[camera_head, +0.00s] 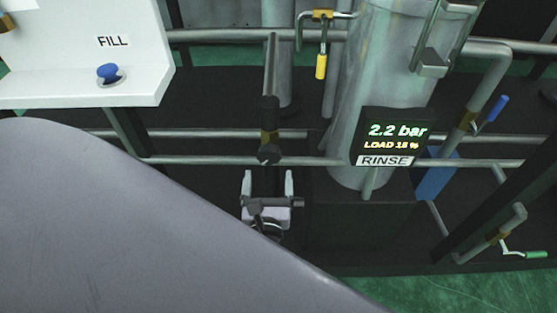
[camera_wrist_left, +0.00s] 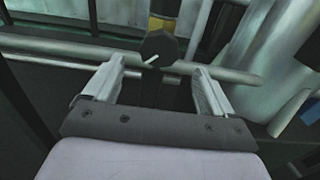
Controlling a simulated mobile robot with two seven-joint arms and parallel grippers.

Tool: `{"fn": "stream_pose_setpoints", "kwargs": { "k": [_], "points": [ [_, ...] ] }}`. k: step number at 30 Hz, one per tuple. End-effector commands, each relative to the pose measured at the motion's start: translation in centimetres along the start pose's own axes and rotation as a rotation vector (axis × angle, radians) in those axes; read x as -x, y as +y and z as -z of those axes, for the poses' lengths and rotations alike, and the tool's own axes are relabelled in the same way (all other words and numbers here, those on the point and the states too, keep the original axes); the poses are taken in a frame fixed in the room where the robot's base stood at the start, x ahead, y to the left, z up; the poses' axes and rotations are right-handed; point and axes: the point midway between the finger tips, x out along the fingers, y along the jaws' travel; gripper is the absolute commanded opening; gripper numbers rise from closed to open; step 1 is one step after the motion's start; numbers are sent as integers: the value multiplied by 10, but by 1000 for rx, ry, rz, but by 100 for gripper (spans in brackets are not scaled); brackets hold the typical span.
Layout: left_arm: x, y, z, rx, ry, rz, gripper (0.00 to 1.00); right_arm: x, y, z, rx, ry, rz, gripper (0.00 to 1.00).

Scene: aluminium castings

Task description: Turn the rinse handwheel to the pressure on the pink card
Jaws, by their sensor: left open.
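The rinse handwheel, a small dark knob (camera_head: 268,154), sits on a vertical pipe below a brass fitting. In the left wrist view the dark knob (camera_wrist_left: 159,47) carries a white pointer mark. The rinse display (camera_head: 393,138) reads 2.2 bar and LOAD 15 %, above a RINSE label. My left gripper (camera_head: 268,178) is open, its two pale fingers just below the knob in the head view. In the left wrist view the open gripper (camera_wrist_left: 157,78) has its fingers on either side of the knob, with no clear contact. No pink card shows. My right gripper is out of view.
A white panel (camera_head: 80,75) with a FILL label and blue button stands upper left. Horizontal pipes (camera_head: 210,161) run behind the knob. A large metal cylinder (camera_head: 385,60) stands to the right. Valves with yellow (camera_head: 320,66), blue (camera_head: 497,108) and green (camera_head: 536,254) handles are nearby.

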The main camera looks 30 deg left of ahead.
Motion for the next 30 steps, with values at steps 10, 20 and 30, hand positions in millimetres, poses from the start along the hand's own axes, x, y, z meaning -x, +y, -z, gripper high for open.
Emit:
{"fn": "stream_pose_setpoints", "kwargs": {
  "k": [10,20,30],
  "points": [
    [-48,0,-1,-5,-7,-1,85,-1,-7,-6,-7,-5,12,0],
    [-70,0,-1,-3,-3,0,85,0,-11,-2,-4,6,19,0],
    [-70,0,-1,-3,-3,0,33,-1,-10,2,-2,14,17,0]
  ]
}}
